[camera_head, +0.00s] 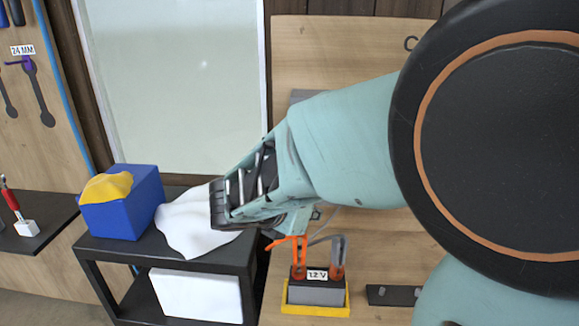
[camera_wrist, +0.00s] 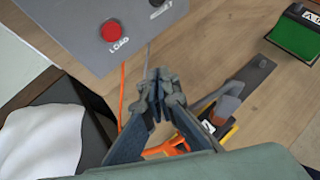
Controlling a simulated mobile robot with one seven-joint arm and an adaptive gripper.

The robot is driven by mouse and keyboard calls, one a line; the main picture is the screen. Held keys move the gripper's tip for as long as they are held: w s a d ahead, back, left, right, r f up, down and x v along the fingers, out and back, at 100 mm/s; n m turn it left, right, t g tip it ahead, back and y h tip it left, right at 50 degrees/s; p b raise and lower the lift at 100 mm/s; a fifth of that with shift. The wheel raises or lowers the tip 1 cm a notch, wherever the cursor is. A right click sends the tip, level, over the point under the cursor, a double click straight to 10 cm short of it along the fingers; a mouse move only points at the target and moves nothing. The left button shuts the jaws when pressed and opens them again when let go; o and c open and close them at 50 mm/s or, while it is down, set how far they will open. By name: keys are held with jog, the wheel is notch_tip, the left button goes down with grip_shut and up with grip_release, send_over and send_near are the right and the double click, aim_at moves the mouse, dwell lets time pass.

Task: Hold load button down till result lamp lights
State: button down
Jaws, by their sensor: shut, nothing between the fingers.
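The red load button (camera_wrist: 110,31) sits on a grey tester box (camera_wrist: 75,30) at the upper left of the wrist view, with the word LOAD beside it. In the head view my arm hides most of the box, and no lit lamp shows.
A 12 V battery (camera_head: 318,291) with orange and grey clamps stands in a yellow tray (camera_head: 318,310). A white cloth (camera_head: 190,225) and a blue box (camera_head: 120,212) lie on a black stand (camera_head: 150,252). A green-faced item (camera_wrist: 297,38) is at right in the wrist view.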

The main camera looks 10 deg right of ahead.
jog(key=w+d, duration=0.1)
jog(key=w, duration=0.7)
jog(key=shift+d, duration=0.35)
jog(key=shift+w, duration=0.2)
dwell(0.9)
jog(key=shift+w+p, duration=0.3)
jog(key=shift+w, duration=0.05)
jog(key=shift+w+d, duration=0.15)
jog(key=shift+w, duration=0.25)
dwell(5.0)
